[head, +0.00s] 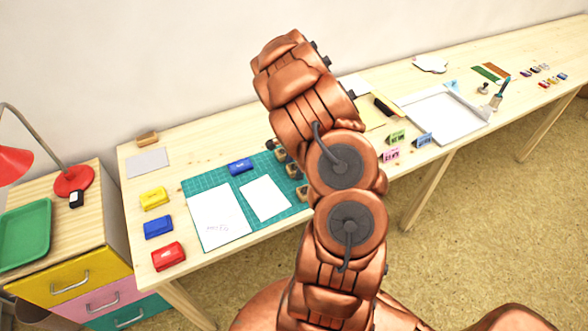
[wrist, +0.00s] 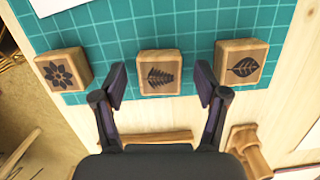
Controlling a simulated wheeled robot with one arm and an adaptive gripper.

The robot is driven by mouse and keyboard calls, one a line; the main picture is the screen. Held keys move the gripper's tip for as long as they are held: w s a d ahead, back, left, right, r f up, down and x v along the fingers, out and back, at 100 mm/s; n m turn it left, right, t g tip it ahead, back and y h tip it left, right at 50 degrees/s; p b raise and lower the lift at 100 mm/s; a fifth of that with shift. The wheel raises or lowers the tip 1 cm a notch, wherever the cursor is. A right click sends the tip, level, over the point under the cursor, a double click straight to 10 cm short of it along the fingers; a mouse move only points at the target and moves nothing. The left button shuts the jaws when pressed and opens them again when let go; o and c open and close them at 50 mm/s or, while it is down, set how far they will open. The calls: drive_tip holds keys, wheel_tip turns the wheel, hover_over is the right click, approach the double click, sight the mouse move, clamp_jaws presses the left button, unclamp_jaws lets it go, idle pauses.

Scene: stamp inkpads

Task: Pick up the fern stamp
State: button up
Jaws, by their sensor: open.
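The fern stamp (wrist: 160,84) is a small wooden block with a dark fern picture on its top. In the wrist view it sits at the edge of the green cutting mat (wrist: 192,22), in the middle of a row of three. My gripper (wrist: 160,80) is open, with one finger to the left of the fern stamp and one to the right. I see a gap on each side and nothing held. In the head view my arm hides the gripper, and I cannot tell which wooden block (head: 293,170) is the fern stamp.
A flower stamp (wrist: 63,69) lies to the left and a leaf stamp (wrist: 240,62) to the right, close outside the fingers. Wooden pieces (wrist: 159,138) lie nearer my gripper's body.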

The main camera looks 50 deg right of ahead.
sight(293, 168)
drive_tip(key=shift+c, duration=0.2)
drive_tip(key=c, duration=1.1)
drive_tip(key=shift+o, duration=0.2)
drive_tip(key=shift+r+b, duration=0.85)
drive_tip(key=shift+r, duration=0.75)
drive_tip(key=shift+s+a+r, duration=0.15)
drive_tip(key=shift+a, duration=0.05)
drive_tip(key=s+a+b, duration=0.1)
drive_tip(key=s+a, duration=0.2)
drive_tip(key=a, duration=0.1)
drive_tip(key=s+a+r+b, duration=0.1)
drive_tip(key=s+a+b, duration=0.1)
drive_tip(key=s+a, duration=0.1)
drive_tip(key=s+a+b, duration=0.1)
drive_tip(key=s+a, duration=0.3)
drive_tip(key=a, duration=0.1)
drive_tip(key=shift+r, duration=0.2)
